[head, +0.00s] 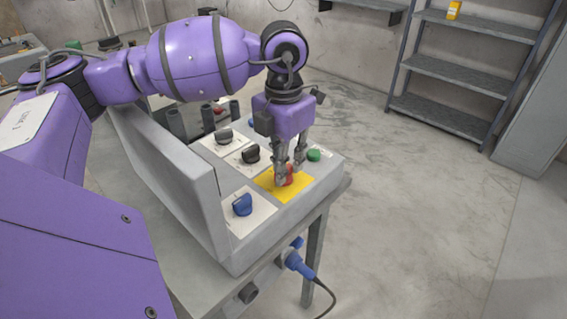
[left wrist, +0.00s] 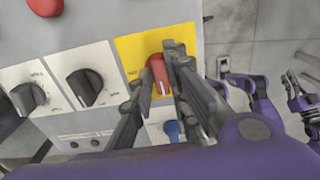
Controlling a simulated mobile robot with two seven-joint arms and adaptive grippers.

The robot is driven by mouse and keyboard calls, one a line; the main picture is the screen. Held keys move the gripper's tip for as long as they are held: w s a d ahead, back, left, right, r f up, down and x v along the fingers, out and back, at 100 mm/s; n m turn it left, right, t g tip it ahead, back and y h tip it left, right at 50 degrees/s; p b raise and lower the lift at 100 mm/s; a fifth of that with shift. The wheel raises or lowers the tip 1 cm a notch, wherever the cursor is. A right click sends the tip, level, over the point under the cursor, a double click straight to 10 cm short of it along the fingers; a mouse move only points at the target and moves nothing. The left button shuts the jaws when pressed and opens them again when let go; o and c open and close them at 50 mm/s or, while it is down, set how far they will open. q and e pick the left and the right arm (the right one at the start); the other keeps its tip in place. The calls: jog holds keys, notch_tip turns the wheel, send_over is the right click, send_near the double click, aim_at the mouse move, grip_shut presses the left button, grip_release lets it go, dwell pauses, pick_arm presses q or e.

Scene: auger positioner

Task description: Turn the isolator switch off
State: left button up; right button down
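The isolator switch, a red handle (head: 288,175) on a yellow plate (head: 268,183), is at the front right of the grey control box. It also shows in the left wrist view, the red handle (left wrist: 158,72) upright on its yellow plate (left wrist: 131,48). My left gripper (head: 290,172) points down at it, one finger on each side. The fingers lie close against the handle and partly hide it. In the left wrist view the left fingers (left wrist: 158,80) flank it too. My right gripper (left wrist: 303,90) shows small at the right edge, its fingers apart, away from the box.
Black knobs (head: 250,155), a blue knob (head: 242,205) and a green button (head: 314,155) surround the switch. A raised grey panel (head: 170,180) stands along the box's left side. A blue plug (head: 300,264) hangs below the front. The floor to the right is clear before the shelf (head: 462,70).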

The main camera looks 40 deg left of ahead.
pick_arm(q)
jog(key=shift+o, duration=1.2)
notch_tip(320, 180, up, 12)
